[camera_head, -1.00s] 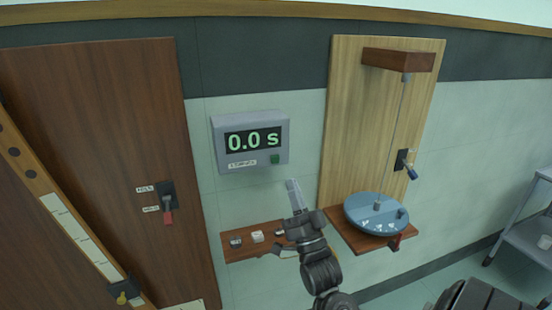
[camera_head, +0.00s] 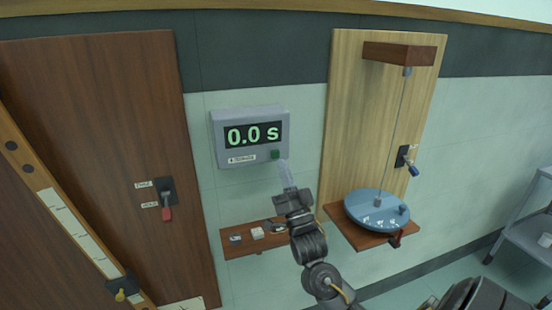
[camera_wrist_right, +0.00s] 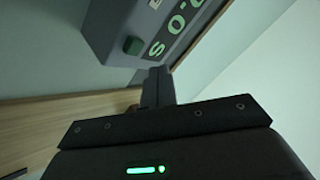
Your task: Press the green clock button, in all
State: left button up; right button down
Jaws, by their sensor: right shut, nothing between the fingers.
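The grey clock box (camera_head: 217,140) hangs on the wall and reads 0.0 s. Its green button (camera_head: 275,154) is at the lower right of the front face. The button also shows in the right wrist view (camera_wrist_right: 132,45), beside the fingers. My right gripper (camera_head: 283,166) is shut and empty, with its fingertips just below and slightly right of the button in the head view. In the wrist view its fingers (camera_wrist_right: 159,84) appear apart from the button. Whether the tips touch the box is unclear. My left gripper is not in view.
A small wooden shelf (camera_head: 240,250) with little items sits below the clock. To the right, a wooden board (camera_head: 350,110) carries a hanging rod and a blue disc (camera_head: 365,203) on a bracket.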

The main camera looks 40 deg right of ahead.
jog(key=shift+w+d, duration=0.2)
jog(key=shift+w, duration=0.35)
jog(key=shift+w+d, duration=0.2)
jog(key=shift+w, duration=0.3)
dwell(1.4)
jog(key=shift+w+d, duration=0.1)
jog(key=shift+w, duration=0.3)
jog(key=shift+w+d+b, duration=0.15)
jog(key=shift+w+b, duration=0.2)
jog(key=shift+w, duration=0.05)
dwell(0.7)
jog(key=shift+s, duration=0.1)
jog(key=shift+s+a+p, duration=0.3)
jog(key=shift+s+a, duration=0.05)
jog(key=shift+s, duration=0.4)
jog(key=shift+s+a+p, duration=0.2)
jog(key=shift+s+a, duration=0.05)
jog(key=shift+s, duration=0.55)
jog(key=shift+s+a+p, duration=0.25)
jog(key=shift+s+a, duration=0.05)
jog(key=shift+s, duration=0.45)
jog(key=shift+s+a+p, duration=0.2)
jog(key=shift+s+a, duration=0.05)
jog(key=shift+s, duration=0.55)
